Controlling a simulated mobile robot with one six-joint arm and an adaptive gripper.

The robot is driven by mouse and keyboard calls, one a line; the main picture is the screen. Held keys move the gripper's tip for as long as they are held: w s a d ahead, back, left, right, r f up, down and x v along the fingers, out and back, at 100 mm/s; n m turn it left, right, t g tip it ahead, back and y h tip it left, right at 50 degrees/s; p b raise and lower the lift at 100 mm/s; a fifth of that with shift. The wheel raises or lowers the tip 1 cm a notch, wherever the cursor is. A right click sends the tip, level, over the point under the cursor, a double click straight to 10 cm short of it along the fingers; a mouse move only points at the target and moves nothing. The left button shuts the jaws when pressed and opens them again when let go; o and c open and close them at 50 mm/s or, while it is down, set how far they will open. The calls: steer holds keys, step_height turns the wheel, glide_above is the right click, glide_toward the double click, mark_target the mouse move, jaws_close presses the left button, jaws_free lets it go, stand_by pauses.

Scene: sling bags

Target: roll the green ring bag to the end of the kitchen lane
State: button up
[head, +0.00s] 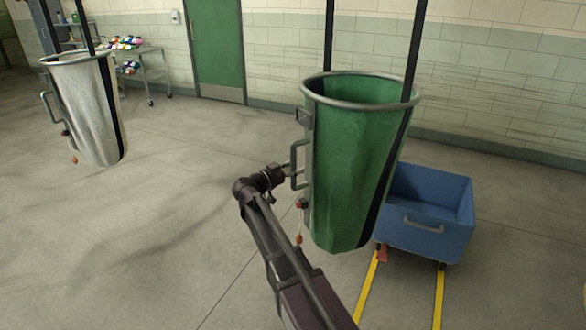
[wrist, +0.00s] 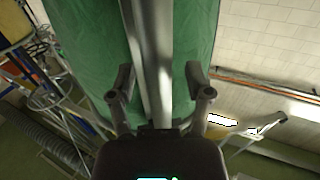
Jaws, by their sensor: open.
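The green ring bag (head: 350,160) hangs from dark straps at the centre right of the head view, with a grey metal ring round its open top and a grey handle (head: 297,165) on its left side. My gripper (head: 283,172) is at this handle. In the wrist view the green cloth (wrist: 90,45) fills the upper middle, and the handle's grey bar (wrist: 153,60) runs between the two fingers of my gripper (wrist: 160,85). The fingers stand apart on either side of the bar, with gaps showing. Their tips are small in the head view.
A blue wheeled cart (head: 430,215) stands behind the green bag at the right, by yellow floor lines (head: 367,285). A white ring bag (head: 85,105) hangs at the left. A trolley (head: 140,65) and a green door (head: 216,45) are at the back. The left floor is clear.

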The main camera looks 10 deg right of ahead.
jaws_close()
steer(key=shift+w, duration=0.1)
